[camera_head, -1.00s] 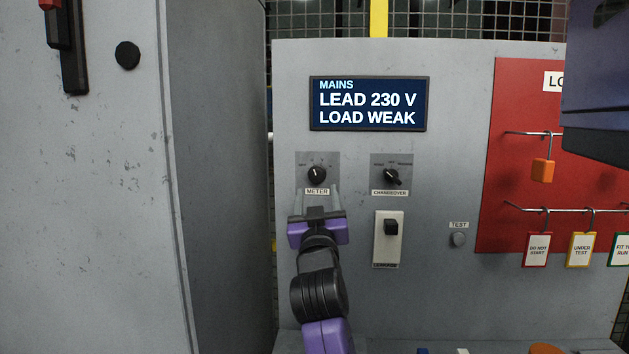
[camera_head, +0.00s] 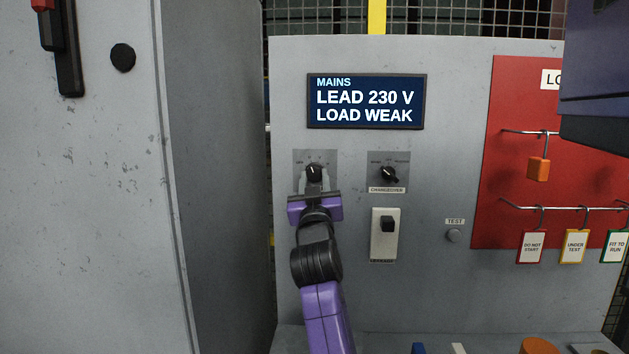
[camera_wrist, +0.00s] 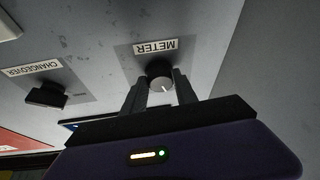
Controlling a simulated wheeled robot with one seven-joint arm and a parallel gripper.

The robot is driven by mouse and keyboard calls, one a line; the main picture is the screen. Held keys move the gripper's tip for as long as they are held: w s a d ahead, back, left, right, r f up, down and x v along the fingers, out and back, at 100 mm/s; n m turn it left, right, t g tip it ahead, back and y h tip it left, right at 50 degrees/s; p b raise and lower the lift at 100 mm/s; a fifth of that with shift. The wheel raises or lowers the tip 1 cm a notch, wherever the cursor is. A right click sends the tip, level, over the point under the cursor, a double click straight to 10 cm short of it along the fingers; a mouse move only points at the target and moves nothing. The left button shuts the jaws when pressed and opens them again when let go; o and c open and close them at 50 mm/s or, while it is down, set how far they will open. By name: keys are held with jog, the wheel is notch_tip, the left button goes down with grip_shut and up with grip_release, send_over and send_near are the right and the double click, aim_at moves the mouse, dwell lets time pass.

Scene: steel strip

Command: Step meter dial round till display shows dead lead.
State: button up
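The meter dial (camera_head: 314,172) is a round black knob on a grey plate, its white pointer mark aimed nearly straight up, slightly left. The display (camera_head: 366,101) reads "MAINS", "LEAD 230 V", "LOAD WEAK". My gripper (camera_head: 314,181) is at the dial from below, with one finger on each side of it. In the wrist view, the dial (camera_wrist: 160,76) sits between the two fingertips of my gripper (camera_wrist: 159,84). The fingers are apart, and I see no clear grip on the knob. The gripper hides the METER label in the head view.
The changeover knob (camera_head: 388,174) is just right of the meter. A leakage switch (camera_head: 387,225) and a test button (camera_head: 454,236) are lower right. A red board (camera_head: 510,130) with hanging tags is farther right. A grey cabinet (camera_head: 95,200) stands close on the left.

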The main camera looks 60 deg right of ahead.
grip_shut()
jog(key=shift+f, duration=0.1)
jog(key=shift+f+m+b, duration=0.1)
jog(key=shift+m+b, duration=0.3)
jog(key=shift+b, duration=0.5)
jog(key=m+g+b, duration=0.1)
jog(key=b, duration=0.1)
jog(key=shift+w+a+f+h+b, duration=0.1)
jog(key=shift+f+h+b, duration=0.1)
jog(key=shift+h+b, duration=0.15)
jog(key=m+g+b, duration=0.1)
jog(key=m+b, duration=0.1)
jog(key=b, duration=0.3)
jog(key=shift+w+m+h, duration=0.1)
jog(key=shift+m+h, duration=0.15)
jog(key=shift+m, duration=0.15)
jog(key=m+g+b, duration=0.1)
jog(key=m+b, duration=0.1)
jog(key=b, duration=0.1)
jog(key=m+g+b, duration=0.2)
jog(key=m+b, duration=0.1)
jog(key=b, duration=0.1)
jog(key=shift+w+r+h, duration=0.1)
jog(key=shift+h, duration=0.2)
jog(key=shift+r+m+g+b, duration=0.2)
jog(key=shift+m+g+b, duration=0.3)
jog(key=shift+m+b, duration=0.5)
jog(key=shift+r, duration=0.1)
